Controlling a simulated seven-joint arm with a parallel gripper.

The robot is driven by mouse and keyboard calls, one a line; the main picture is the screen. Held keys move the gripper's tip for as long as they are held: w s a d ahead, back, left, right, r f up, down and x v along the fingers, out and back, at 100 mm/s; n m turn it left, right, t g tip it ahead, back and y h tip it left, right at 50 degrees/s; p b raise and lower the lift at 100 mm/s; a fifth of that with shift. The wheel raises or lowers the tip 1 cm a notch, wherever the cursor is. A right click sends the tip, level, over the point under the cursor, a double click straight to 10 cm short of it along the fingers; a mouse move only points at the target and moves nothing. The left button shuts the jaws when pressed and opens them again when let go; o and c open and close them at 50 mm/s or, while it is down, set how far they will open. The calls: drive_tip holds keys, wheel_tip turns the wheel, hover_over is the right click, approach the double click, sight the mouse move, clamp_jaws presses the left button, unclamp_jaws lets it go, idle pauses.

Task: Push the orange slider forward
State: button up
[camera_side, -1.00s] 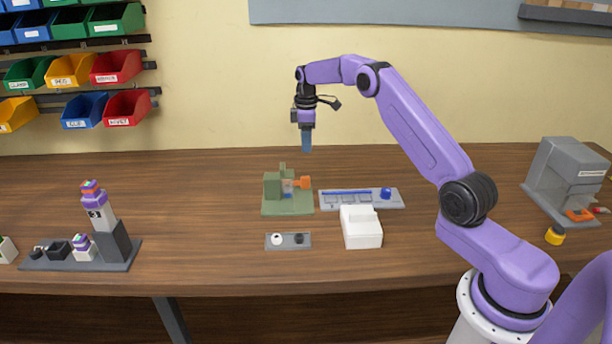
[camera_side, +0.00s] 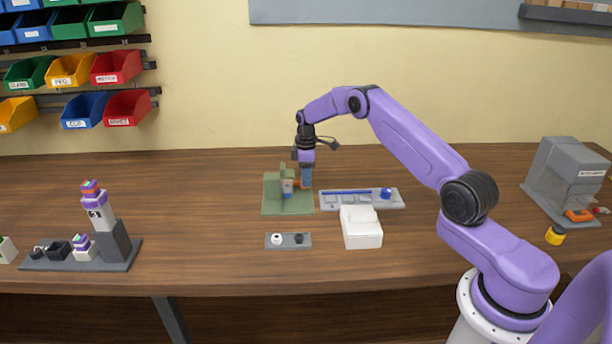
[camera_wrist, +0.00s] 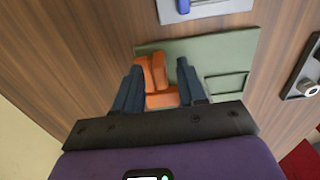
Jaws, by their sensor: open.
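The orange slider (camera_side: 297,184) sits on the green fixture (camera_side: 271,207) near the middle of the table, partly hidden by my finger in the side view. My gripper (camera_side: 306,184) points down at the slider's right side, low over the fixture. In the wrist view, my gripper (camera_wrist: 159,66) is open, with its two dark blue fingers apart. Orange blocks of the slider (camera_wrist: 158,70) show between the fingers, closer to the left one. I cannot tell whether a finger touches them. The green plate (camera_wrist: 205,52) lies beneath.
A grey tray with a blue knob (camera_side: 386,194) lies right of the fixture. A white box (camera_side: 361,230) and a small grey plate (camera_side: 289,246) stand in front. A grey machine (camera_side: 566,178) is at far right.

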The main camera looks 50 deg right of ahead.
clamp_jaws()
drive_tip(key=shift+a, duration=0.1)
drive_tip(key=shift+s+a, duration=1.95)
drive_tip(key=shift+s, duration=0.05)
unclamp_jaws()
drive_tip(key=shift+a, duration=0.1)
